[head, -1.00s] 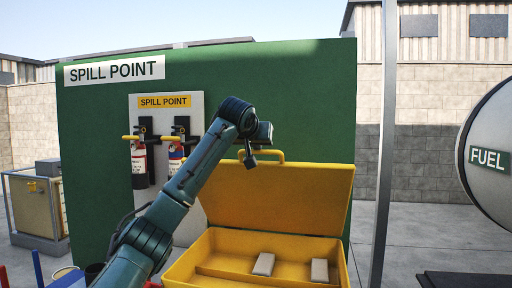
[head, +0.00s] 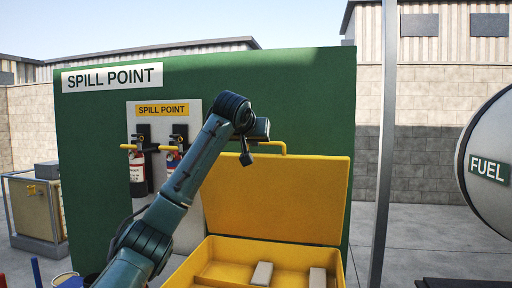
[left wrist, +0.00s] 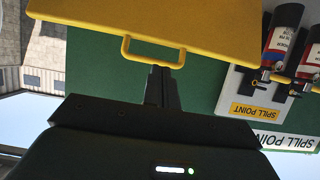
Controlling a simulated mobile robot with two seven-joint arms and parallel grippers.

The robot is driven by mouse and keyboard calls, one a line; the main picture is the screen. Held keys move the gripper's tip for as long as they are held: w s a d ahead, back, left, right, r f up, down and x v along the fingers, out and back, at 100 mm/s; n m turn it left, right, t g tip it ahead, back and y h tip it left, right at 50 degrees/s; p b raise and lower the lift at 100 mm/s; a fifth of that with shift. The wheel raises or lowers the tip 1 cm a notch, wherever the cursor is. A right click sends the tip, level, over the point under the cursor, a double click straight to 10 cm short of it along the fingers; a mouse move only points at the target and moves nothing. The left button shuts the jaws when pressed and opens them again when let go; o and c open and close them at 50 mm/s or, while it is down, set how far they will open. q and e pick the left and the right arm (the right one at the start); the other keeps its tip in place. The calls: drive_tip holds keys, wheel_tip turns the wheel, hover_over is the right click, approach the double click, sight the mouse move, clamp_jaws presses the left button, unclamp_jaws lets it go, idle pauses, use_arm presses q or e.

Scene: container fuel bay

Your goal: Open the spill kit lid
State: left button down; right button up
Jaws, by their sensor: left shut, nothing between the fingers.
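The yellow spill kit box (head: 270,246) stands in front of the green wall. Its lid (head: 280,200) is raised and stands upright, leaning slightly back, with the open box below. The lid's yellow handle (head: 284,147) is on its top edge and also shows in the left wrist view (left wrist: 127,50). My left gripper (head: 247,160) is shut and empty, in front of the lid's upper left part near the handle. My right gripper is not in view.
Two pale blocks (head: 262,273) lie in the box. Fire extinguishers (head: 138,170) hang on a board at left. A grey post (head: 383,150) stands right of the box, and a FUEL tank (head: 490,150) is at far right. Paved ground lies between.

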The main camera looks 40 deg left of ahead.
use_arm(q)
drive_tip(key=v, duration=0.5)
drive_tip(key=shift+s+d+r+b, duration=0.15)
drive_tip(key=shift+s+r+b, duration=0.05)
drive_tip(key=shift+s+b, duration=0.15)
drive_tip(key=shift+w+f, duration=0.1)
